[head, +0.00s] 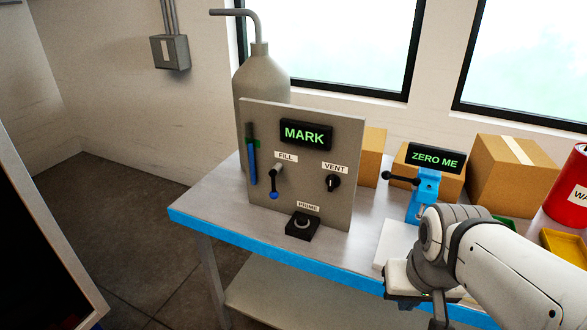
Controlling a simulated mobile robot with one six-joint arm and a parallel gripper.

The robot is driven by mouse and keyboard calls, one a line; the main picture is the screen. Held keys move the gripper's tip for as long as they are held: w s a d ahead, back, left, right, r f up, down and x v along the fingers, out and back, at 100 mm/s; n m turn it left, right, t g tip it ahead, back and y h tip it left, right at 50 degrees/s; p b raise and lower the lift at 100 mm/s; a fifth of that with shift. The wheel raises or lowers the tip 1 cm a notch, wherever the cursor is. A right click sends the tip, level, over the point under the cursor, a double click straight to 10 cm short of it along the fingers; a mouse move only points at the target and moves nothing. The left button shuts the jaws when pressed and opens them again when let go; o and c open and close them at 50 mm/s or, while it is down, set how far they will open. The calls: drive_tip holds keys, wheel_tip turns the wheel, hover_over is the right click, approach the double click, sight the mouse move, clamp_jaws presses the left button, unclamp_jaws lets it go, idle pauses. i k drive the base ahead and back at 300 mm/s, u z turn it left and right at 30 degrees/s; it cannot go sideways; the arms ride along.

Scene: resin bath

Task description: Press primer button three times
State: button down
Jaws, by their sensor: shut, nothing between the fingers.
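The primer button (302,221) is a round dark knob on a small black box at the foot of an upright grey panel (225,175). A PRIME label (308,206) sits just above it. My gripper (438,318) is at the bottom edge of the view, to the right of the button and well apart from it. It points down, is shut and holds nothing. Its fingertips are partly cut off by the frame edge.
The panel also carries a lit MARK display (305,134), a FILL lever (275,182) and a VENT knob (333,183). A blue stand with a ZERO ME display (436,159) is to the right. Boxes (515,172) stand behind. The table's front-left corner is bare.

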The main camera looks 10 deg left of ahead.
sight(302, 220)
drive_tip(key=u, duration=0.1)
drive_tip(key=i, duration=0.5)
drive_tip(key=u, duration=0.45)
drive_tip(key=k, duration=0.9)
drive_tip(key=u, duration=0.15)
drive_tip(key=i, duration=0.9)
drive_tip(key=z, duration=0.05)
